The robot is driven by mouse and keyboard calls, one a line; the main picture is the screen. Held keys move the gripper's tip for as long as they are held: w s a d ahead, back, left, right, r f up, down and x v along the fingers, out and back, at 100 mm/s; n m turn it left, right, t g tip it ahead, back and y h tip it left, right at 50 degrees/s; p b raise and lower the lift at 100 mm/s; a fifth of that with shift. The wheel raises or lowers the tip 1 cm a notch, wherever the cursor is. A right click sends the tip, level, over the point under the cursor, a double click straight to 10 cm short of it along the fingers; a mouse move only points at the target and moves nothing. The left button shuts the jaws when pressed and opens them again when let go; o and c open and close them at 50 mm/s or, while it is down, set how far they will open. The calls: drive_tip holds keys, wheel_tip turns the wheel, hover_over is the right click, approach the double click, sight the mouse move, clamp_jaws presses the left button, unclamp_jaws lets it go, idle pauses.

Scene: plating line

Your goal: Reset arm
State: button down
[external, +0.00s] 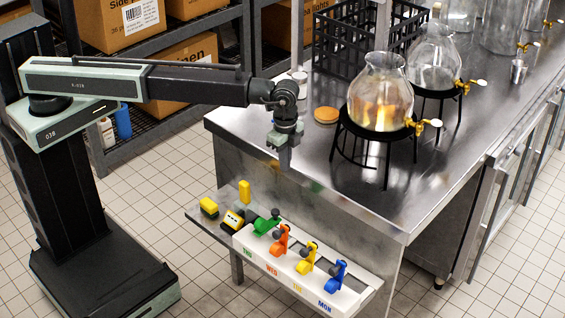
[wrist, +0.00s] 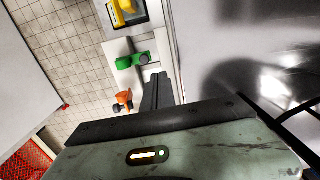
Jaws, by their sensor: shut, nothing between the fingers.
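My arm reaches out to the right from its column in the external view. My gripper (external: 284,158) points down near the left front corner of the steel counter, above the small shelf. It is shut and empty. In the wrist view the shut gripper fingers (wrist: 158,92) show beside the white lever panel, close to the green lever (wrist: 132,60). I cannot tell the exact height of the gripper above the shelf.
The white panel (external: 334,290) carries green, orange, yellow and blue levers. A glass dispenser (external: 380,95) on a black stand is on the counter (external: 275,135). A black crate (external: 345,45) and boxes (external: 185,75) are behind.

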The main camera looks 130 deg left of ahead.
drive_tip(key=w+d+m, duration=0.2)
drive_tip(key=d+m, duration=0.1)
drive_tip(key=d, duration=2)
drive_tip(key=s+d+n, duration=0.2)
drive_tip(key=s+d, duration=1.4)
drive_tip(key=d, duration=0.2)
drive_tip(key=shift+s+d+n, duration=0.3)
drive_tip(key=shift+d+n, duration=0.05)
drive_tip(key=shift+n, duration=0.05)
drive_tip(key=shift+a, duration=0.1)
